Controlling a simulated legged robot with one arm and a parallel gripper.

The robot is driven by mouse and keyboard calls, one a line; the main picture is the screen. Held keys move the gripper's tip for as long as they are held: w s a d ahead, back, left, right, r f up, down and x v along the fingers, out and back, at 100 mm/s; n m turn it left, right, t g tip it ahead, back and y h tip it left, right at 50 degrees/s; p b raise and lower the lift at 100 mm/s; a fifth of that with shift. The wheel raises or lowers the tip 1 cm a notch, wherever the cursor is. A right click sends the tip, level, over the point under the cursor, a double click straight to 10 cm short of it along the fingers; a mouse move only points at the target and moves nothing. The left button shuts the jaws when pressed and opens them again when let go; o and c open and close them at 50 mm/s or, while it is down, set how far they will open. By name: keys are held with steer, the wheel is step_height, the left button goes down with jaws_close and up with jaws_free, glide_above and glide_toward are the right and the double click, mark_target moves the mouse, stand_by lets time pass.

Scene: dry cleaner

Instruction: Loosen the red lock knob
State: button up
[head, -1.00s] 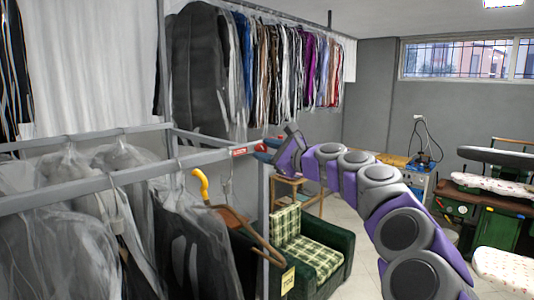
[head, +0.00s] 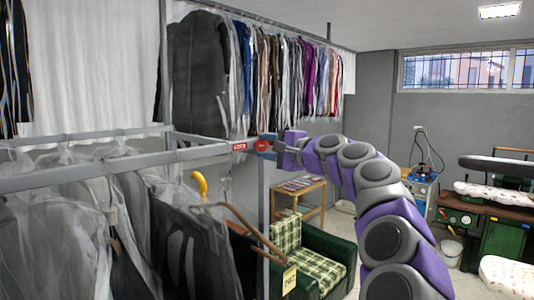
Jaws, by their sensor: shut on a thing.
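The red lock knob (head: 262,145) sits at the right end of the grey rail, beside a red label reading LOCK (head: 239,146). Blue shows around and below the knob. My gripper (head: 275,147) reaches in from the right at the knob's height and is shut on the knob. The fingertips are small in the view, and their exact contact with the knob is hard to make out.
Bagged garments (head: 80,230) hang from the near grey rail (head: 100,175). A green armchair (head: 325,255) and wooden table (head: 300,186) stand beneath my arm.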

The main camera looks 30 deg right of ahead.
steer(key=shift+w+f+n, duration=0.1)
steer(key=shift+f+n, duration=0.25)
steer(key=shift+n, duration=0.05)
steer(key=o, duration=1)
steer(key=shift+r, duration=0.2)
steer(key=shift+s, duration=0.2)
steer(key=b+v, duration=0.2)
steer(key=v, duration=1.5)
steer(key=shift+d, duration=0.2)
